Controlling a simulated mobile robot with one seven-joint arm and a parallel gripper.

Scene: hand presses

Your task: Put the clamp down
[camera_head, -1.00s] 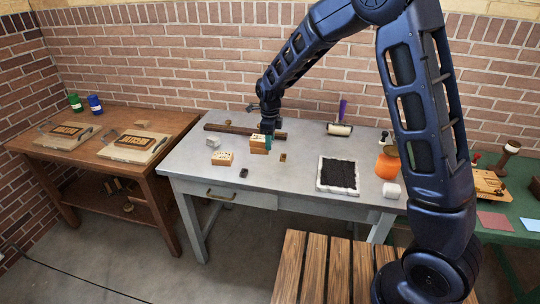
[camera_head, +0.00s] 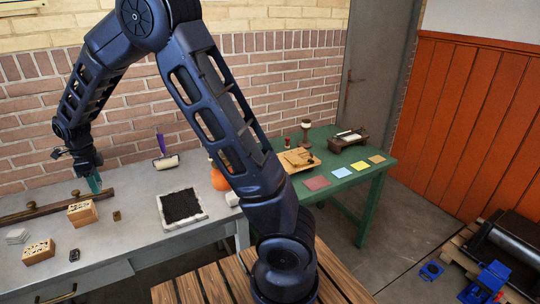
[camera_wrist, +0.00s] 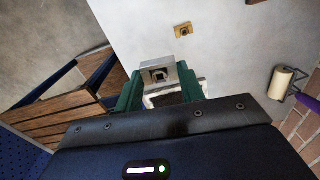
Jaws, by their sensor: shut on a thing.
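My gripper (camera_wrist: 160,72) has two green fingers shut on a small grey metal block with a dark square recess, which I take to be the clamp (camera_wrist: 158,65). Pale grey tabletop shows beyond it in the wrist view. In the head view my gripper (camera_head: 94,182) hangs above the grey table (camera_head: 130,245), close to a wooden type case (camera_head: 82,216). The clamp is not clearly seen in the head view, and I cannot tell its exact height above the table.
A brown bar (camera_head: 45,207) lies at the back. A second case (camera_head: 38,252), a grey block (camera_head: 17,237), a small black piece (camera_head: 75,255) and a brass piece (camera_head: 117,216) stand about. A white-framed black slab (camera_head: 202,214) and a roller (camera_head: 166,162) lie right. Table between is clear.

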